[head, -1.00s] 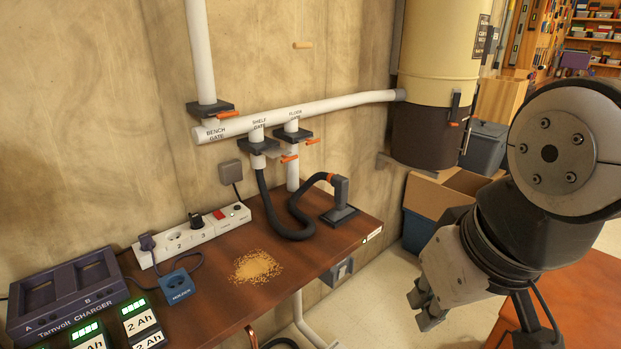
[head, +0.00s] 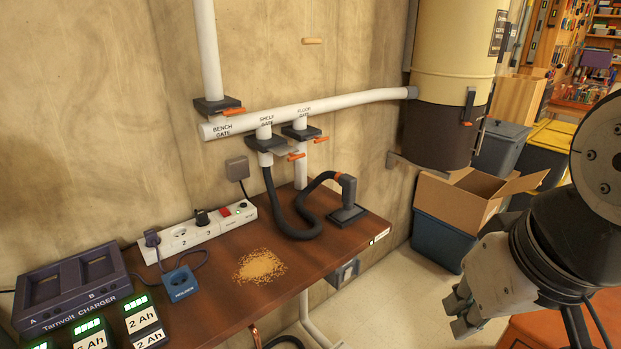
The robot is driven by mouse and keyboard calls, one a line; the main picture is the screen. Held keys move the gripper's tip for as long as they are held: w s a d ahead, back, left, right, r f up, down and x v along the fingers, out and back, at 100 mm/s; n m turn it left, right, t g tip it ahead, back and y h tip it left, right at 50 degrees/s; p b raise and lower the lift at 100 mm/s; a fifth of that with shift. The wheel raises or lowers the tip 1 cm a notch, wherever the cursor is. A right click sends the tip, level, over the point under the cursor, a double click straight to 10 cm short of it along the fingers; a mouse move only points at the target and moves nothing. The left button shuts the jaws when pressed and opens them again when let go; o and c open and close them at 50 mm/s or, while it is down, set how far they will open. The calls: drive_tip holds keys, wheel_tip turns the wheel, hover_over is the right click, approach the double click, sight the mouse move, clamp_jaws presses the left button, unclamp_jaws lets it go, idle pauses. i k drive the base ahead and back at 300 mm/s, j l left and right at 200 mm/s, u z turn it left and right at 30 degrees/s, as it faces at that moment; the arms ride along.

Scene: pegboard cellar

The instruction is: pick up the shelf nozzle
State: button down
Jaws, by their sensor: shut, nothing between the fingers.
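The shelf nozzle (head: 347,201) is a dark grey head with a flat foot and an orange collar. It stands on the right part of the brown wooden shelf (head: 215,312). A black hose (head: 276,212) loops from it up to the white pipe under the shelf gate (head: 268,143). My gripper (head: 459,312) is at the lower right, well to the right of the nozzle and apart from it. Its fingers are shut and empty, pointing down and left.
A pile of sawdust (head: 259,266) lies on the shelf left of the nozzle. A power strip (head: 196,236), a blue holder box (head: 180,282), a battery charger (head: 74,287) and several batteries fill the left. A dust collector drum (head: 448,85) hangs above an open cardboard box (head: 470,206).

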sight(348, 184)
drive_tip(key=i+u, duration=0.1)
drive_tip(key=u, duration=0.5)
drive_tip(key=i+l+u, duration=0.65)
drive_tip(key=l, duration=0.25)
drive_tip(key=i+l, duration=0.1)
drive_tip(key=l, duration=0.25)
drive_tip(key=i+l, duration=0.15)
drive_tip(key=l, duration=0.2)
